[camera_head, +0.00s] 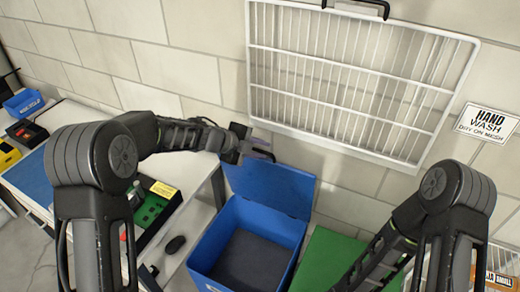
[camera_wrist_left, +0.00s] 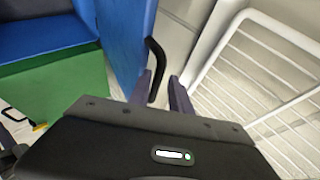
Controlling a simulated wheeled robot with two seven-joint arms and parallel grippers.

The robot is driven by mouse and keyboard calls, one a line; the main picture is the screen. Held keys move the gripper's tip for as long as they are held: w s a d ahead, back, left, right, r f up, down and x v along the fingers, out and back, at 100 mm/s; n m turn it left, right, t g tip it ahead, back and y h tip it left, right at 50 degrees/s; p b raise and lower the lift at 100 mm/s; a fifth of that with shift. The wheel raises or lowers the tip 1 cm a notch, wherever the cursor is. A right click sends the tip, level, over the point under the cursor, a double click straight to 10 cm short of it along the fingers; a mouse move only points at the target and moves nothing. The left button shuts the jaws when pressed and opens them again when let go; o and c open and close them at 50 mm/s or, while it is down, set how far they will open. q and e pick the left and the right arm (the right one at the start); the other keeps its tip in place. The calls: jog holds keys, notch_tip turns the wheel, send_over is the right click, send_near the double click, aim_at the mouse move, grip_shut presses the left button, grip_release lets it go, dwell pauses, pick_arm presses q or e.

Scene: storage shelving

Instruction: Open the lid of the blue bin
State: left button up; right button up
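The blue bin (camera_head: 207,243) stands below the wall rack, its inside and dark floor visible from above. Its blue lid (camera_head: 268,188) stands raised at the back of the bin, leaning up toward the wall. In the left wrist view the lid (camera_wrist_left: 122,35) is a blue panel with a curved black handle (camera_wrist_left: 157,62). My left gripper (camera_head: 258,150) is at the lid's top edge. In the wrist view its fingers (camera_wrist_left: 161,88) are apart, with the handle's lower end showing between them; contact cannot be told. My right gripper is out of view; only its arm shows.
A white wire rack (camera_head: 350,76) hangs on the tiled wall close to my left gripper. A green surface (camera_head: 326,262) lies right of the bin. A table (camera_head: 30,178) with a green-and-black case (camera_head: 152,212) is at left. A sign (camera_head: 487,122) hangs at right.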

pick_arm(q)
jog(key=shift+s+a+f, duration=0.1)
jog(key=shift+s+f, duration=0.05)
jog(key=shift+f, duration=0.15)
jog(key=v, duration=0.7)
jog(key=shift+r, duration=0.5)
jog(key=shift+a, duration=0.15)
